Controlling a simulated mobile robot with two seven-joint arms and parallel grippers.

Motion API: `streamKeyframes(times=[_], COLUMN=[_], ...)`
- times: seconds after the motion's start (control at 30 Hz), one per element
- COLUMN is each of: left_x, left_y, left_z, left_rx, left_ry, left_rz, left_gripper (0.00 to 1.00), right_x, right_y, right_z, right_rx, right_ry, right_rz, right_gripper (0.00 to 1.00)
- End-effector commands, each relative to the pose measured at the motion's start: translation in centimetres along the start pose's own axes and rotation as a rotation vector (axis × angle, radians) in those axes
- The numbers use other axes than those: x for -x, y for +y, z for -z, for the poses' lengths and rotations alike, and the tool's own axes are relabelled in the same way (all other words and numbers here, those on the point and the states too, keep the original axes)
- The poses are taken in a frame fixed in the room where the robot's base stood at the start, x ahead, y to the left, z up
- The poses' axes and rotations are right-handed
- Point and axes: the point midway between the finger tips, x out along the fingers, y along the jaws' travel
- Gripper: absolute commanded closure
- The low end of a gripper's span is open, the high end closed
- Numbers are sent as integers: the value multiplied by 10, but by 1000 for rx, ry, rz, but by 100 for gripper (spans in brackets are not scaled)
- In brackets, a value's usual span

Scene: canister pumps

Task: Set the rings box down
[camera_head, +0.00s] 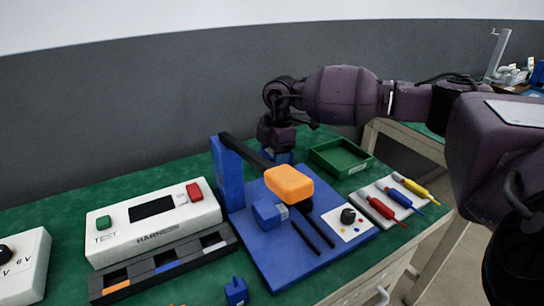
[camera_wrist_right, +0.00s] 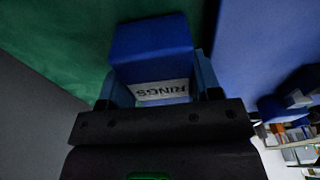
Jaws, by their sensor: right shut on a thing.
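The rings box (camera_wrist_right: 150,45) is a small blue box with a white label reading RINGS, seen upside down in the right wrist view. My right gripper (camera_wrist_right: 155,88) is shut on it, with a finger on each side. In the head view my right gripper (camera_head: 277,145) points down behind the blue pump stand, and a blue bit of the box (camera_head: 283,157) shows under it. The box is over or on the green table top (camera_head: 130,190); whether it touches the surface I cannot tell. My left gripper is not in view.
A blue stand (camera_head: 290,260) with a dark arm and orange head (camera_head: 289,184) is just in front of the gripper. A white tester (camera_head: 150,222) stands left.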

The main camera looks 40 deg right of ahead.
Motion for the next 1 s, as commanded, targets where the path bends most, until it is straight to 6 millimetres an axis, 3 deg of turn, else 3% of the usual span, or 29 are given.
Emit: streamKeyframes(times=[0.27,0.3,0.37,0.73,1.0], left_x=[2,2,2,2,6], left_y=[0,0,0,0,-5], left_z=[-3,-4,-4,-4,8], left_rx=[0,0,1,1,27], left_ry=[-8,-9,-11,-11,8], left_rz=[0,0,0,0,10], left_gripper=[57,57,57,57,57], right_x=[0,-1,-1,4,52], right_y=[0,0,0,0,1], right_z=[0,0,0,0,1], right_rx=[0,0,0,0,1], right_ry=[0,0,0,0,3], right_rz=[-2,-1,-1,-3,-13], right_gripper=[71,40,31,31,31])
